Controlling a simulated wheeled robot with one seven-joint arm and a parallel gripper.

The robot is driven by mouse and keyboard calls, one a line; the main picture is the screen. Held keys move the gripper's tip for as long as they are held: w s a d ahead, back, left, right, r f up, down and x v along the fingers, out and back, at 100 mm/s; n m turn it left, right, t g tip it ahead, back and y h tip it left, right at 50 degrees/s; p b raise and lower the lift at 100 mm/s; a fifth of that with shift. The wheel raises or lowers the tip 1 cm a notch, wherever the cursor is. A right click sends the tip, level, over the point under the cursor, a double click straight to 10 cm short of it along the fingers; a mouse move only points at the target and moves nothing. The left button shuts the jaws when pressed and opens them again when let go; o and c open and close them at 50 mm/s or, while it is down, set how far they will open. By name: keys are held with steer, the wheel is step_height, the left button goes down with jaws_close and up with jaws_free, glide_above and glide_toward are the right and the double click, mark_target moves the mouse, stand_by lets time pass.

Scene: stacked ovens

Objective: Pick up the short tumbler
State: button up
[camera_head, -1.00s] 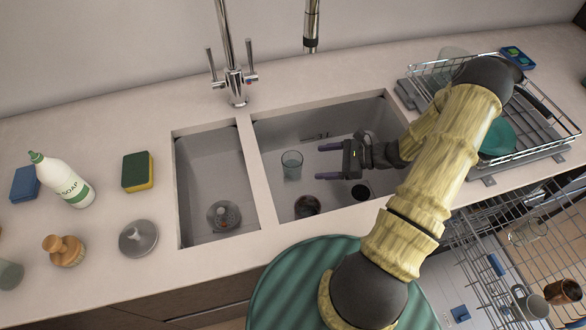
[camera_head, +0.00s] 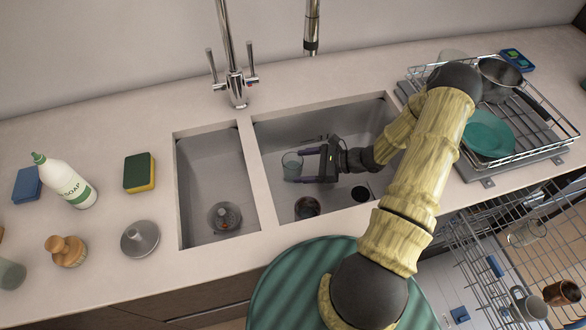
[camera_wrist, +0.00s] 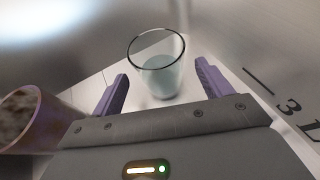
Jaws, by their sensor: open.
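The short tumbler (camera_head: 291,165) is a clear, bluish glass standing upright in the right sink basin. In the wrist view the tumbler (camera_wrist: 160,72) is just ahead of my gripper (camera_wrist: 160,85), centred between the two purple fingers. My gripper (camera_head: 302,165) is open and lowered into the basin, its fingers pointing left, with the tumbler at their tips. The wrist view shows nothing held, and whether a finger touches the glass cannot be told.
A dark brown cup (camera_head: 307,207) stands near the basin's front; it also shows at the wrist view's left (camera_wrist: 38,120). The basin divider (camera_head: 254,175) is left of the tumbler. A faucet (camera_head: 235,85) stands behind. A dish rack (camera_head: 535,125) is at the right.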

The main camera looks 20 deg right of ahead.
steer(key=x, duration=0.5)
steer(key=shift+f+p, duration=0.3)
steer(key=shift+p, duration=0.1)
steer(key=c, duration=1.2)
steer(key=shift+c, duration=0.2)
steer(key=shift+r, duration=0.15)
step_height(320, 180, up, 10)
